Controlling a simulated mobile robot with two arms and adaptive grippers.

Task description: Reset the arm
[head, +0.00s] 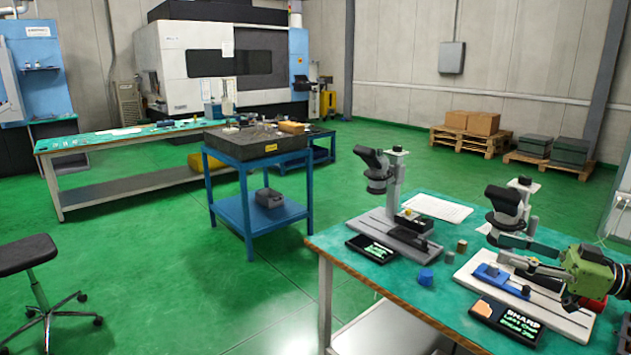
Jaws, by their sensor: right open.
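My right gripper (538,279) comes in from the right edge, with a green and black body and dark fingers. It is open and sits low over the white base (560,318) of the right-hand microscope-like device (508,205). Its fingers are near the blue fixture (492,272) on that base. I cannot tell whether they touch anything, and nothing shows held between them. My left gripper is not in view.
A blue cart (232,150) stands beyond. Green floor is open between them.

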